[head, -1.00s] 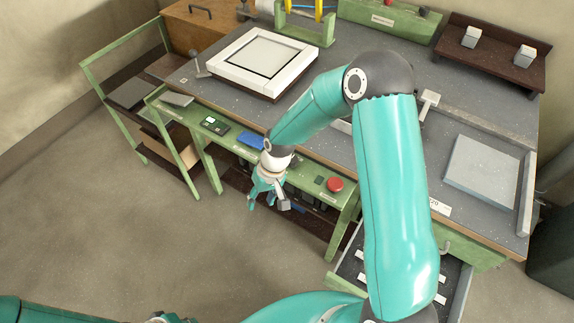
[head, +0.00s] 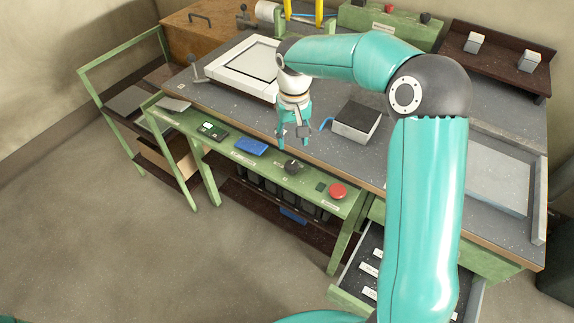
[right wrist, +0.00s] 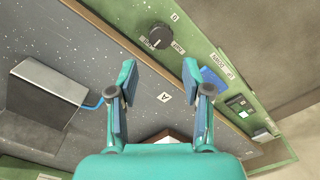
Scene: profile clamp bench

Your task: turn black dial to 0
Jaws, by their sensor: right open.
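The black dial (head: 292,167) sits on the green front ledge of the bench, between a blue block and a red button. In the right wrist view the round dial (right wrist: 160,36) shows a pale mark on its face, with small white labels beside it; I cannot read its setting surely. My right gripper (head: 293,148) is open and empty, above and just behind the dial in the head view. In the right wrist view its fingers (right wrist: 159,72) are spread, with the dial beyond the tips, apart from them. My left gripper is out of view.
The blue block (head: 251,147) and a small display unit (head: 212,131) lie left of the dial. The red button (head: 338,191) is to its right. A grey-topped box (head: 356,122) with a blue strap stands on the bench right of my gripper. An open drawer (head: 345,300) juts out below.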

